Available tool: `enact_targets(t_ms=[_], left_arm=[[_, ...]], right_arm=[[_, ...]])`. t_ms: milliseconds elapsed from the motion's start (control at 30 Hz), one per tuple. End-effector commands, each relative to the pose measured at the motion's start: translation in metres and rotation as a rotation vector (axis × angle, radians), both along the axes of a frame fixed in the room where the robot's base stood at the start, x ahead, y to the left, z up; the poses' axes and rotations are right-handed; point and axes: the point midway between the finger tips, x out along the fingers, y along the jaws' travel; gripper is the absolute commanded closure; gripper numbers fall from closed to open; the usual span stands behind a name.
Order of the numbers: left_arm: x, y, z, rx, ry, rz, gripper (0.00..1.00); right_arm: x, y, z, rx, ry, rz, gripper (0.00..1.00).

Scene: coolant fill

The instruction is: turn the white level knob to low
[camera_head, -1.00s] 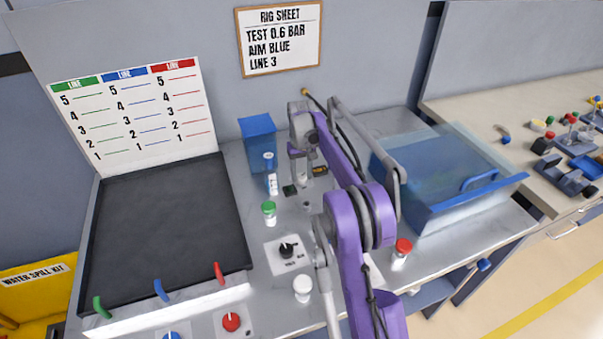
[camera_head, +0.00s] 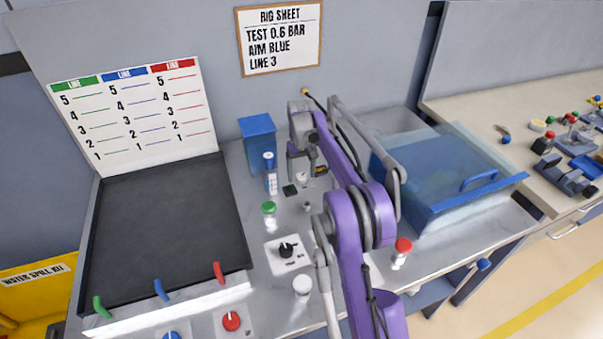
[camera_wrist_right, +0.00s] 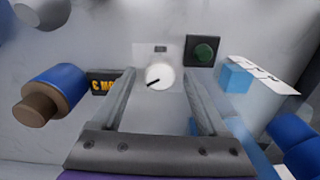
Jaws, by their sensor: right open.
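The white level knob (camera_wrist_right: 159,76) sits on a pale plate on the bench surface. In the right wrist view its dark pointer line runs toward the lower left. In the head view the knob (camera_head: 302,178) shows small beneath my right gripper. My right gripper (camera_wrist_right: 159,88) is open, with one finger on each side of the knob in the wrist view. I cannot tell whether the fingers reach down to it; I see no clear contact. In the head view my right gripper (camera_head: 300,163) is partly hidden by my purple arm. My left gripper is not in view.
A green button (camera_wrist_right: 204,54) on a dark square stands beside the knob. A small dark display (camera_wrist_right: 104,83) is on the other side. A blue container (camera_head: 257,139), a green-capped bottle (camera_head: 269,213), a black knob (camera_head: 287,247) and a clear blue bin (camera_head: 440,185) surround the area.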

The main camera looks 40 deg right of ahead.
Motion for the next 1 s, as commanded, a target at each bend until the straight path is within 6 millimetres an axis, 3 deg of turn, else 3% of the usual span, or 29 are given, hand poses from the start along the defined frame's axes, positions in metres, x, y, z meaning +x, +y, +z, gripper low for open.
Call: enact_targets(t_ms=[533,700,1000], left_arm=[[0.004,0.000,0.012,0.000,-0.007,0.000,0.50],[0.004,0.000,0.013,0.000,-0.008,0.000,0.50],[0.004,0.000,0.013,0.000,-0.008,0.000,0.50]], right_arm=[[0.000,0.000,0.094,0.000,-0.001,0.000,0.23],[0.000,0.000,0.106,0.000,0.000,0.000,0.23],[0.000,0.000,0.106,0.000,0.000,0.000,0.23]])
